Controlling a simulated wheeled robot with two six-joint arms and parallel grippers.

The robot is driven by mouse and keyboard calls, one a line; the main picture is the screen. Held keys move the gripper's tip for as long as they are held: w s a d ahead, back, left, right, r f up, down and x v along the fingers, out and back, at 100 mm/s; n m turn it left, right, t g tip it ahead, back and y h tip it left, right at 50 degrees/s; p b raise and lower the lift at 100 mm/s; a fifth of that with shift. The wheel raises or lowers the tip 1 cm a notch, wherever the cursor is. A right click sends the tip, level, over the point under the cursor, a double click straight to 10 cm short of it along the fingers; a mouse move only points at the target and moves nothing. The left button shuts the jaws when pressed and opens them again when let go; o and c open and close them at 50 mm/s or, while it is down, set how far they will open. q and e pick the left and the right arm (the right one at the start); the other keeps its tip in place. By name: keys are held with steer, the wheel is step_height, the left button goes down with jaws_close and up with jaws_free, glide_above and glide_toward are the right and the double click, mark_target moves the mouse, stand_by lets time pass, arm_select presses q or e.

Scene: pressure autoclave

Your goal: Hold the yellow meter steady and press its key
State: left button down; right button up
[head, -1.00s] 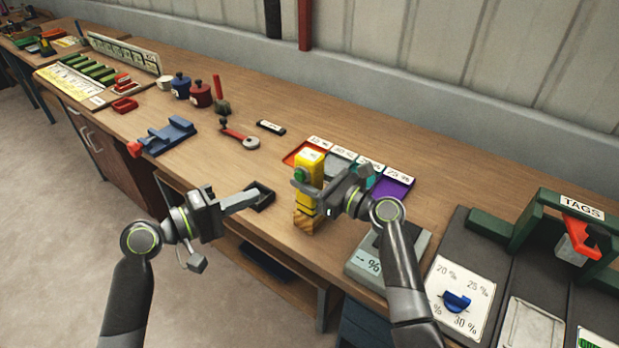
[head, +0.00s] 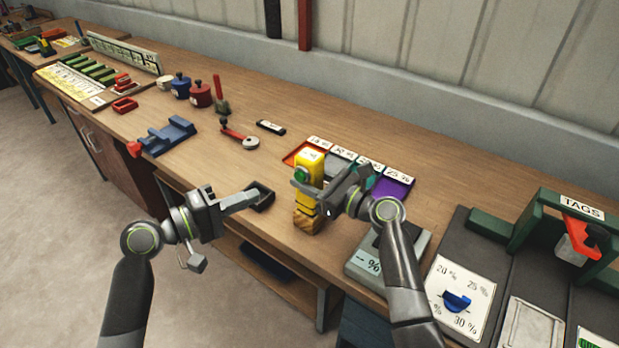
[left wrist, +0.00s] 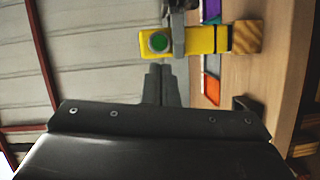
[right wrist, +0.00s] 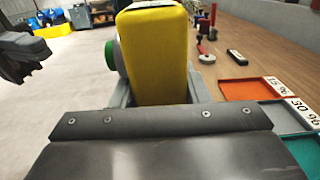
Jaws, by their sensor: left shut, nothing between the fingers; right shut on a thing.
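The yellow meter (head: 309,176) has a round green key (head: 301,174) on the side facing my left gripper. A wooden block (head: 306,221) is at its lower end. My right gripper (head: 312,184) is shut on the meter, with a finger on either side of it in the right wrist view (right wrist: 160,95). My left gripper (head: 256,196) is shut and empty, to the left of the meter and apart from it. In the left wrist view the green key (left wrist: 159,42) shows just beyond the shut fingertips (left wrist: 160,68).
Coloured trays with percent labels (head: 393,187) lie behind the meter. A grey percent box (head: 372,262) stands right of it. A blue holder (head: 168,136) stands further left.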

mark_target(300, 177)
arm_select(q)
steer(key=w+a+n+t+y, duration=0.8)
steer(key=a+t+y, duration=0.4)
steer(key=y, duration=0.1)
steer(key=s+d+f+m+g+h, duration=0.1)
steer(key=s+d+m+g+h, duration=0.2)
steer(key=s+d+m+h, duration=0.3)
steer(key=s+d+m+g+h, duration=0.3)
steer(key=s+d+m+h, duration=0.2)
steer(key=m+h, duration=0.9)
steer(key=d, duration=0.3)
steer(key=shift+s+f, duration=0.35)
steer(key=shift+f, duration=0.05)
steer(key=shift+w, duration=0.1)
steer(key=w+d, duration=0.5)
steer(key=w, duration=0.2)
steer(key=shift+d, duration=0.15)
stand_by(0.5)
